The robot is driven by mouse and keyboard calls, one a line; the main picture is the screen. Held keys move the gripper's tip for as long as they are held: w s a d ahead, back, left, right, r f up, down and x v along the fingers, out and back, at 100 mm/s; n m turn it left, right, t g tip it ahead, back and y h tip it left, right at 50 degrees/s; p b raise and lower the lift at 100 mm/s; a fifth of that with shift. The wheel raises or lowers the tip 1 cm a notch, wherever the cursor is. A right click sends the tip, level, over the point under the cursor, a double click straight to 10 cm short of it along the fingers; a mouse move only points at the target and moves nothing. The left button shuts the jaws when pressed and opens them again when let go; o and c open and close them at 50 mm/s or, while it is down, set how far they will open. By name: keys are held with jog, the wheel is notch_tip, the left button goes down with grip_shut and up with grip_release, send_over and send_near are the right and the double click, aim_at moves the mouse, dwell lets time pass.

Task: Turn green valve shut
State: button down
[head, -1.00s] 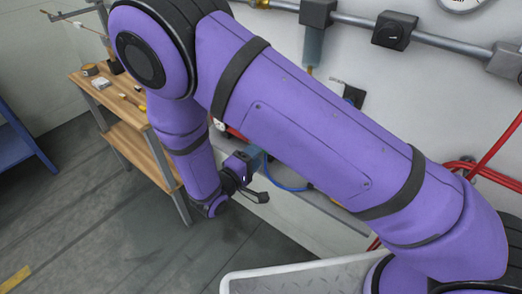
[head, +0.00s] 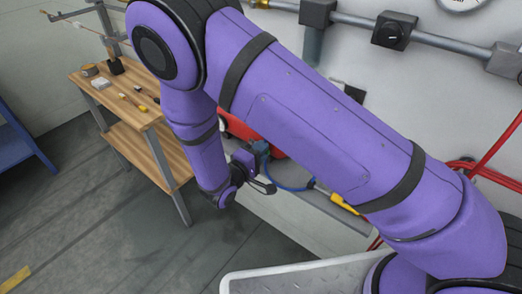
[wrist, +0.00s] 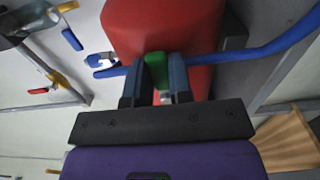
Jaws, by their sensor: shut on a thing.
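The green valve handle (wrist: 154,66) shows in the wrist view, between the two blue-grey fingers of my gripper (wrist: 162,80). The fingers are shut on it from both sides, and they hide its sides. Behind it is a red rounded body (wrist: 165,25) with a blue hose (wrist: 250,53) running across it. In the head view my gripper (head: 262,150) is at the red body (head: 281,150), beyond my arm. The green handle cannot be made out there.
A wooden workbench (head: 120,88) with small items stands at the left. A blue hose (head: 290,187) and a yellow piece (head: 345,203) lie by the wall ledge. Several hand tools, one with a blue handle (wrist: 72,40), show in the wrist view. The floor is clear.

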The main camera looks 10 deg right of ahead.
jog(key=shift+r+n, duration=0.1)
jog(key=shift+n, duration=0.2)
jog(key=w+a+r+n, duration=0.3)
jog(key=r+n, duration=0.1)
jog(key=n, duration=1.3)
jog(key=shift+a+r, duration=0.15)
jog(key=shift+a, duration=0.05)
jog(key=shift+w+n, duration=0.1)
jog(key=shift+n, duration=0.2)
jog(key=c, duration=1)
grip_release()
jog(key=v, duration=1)
jog(key=shift+s+a, duration=0.25)
jog(key=shift+a, duration=0.05)
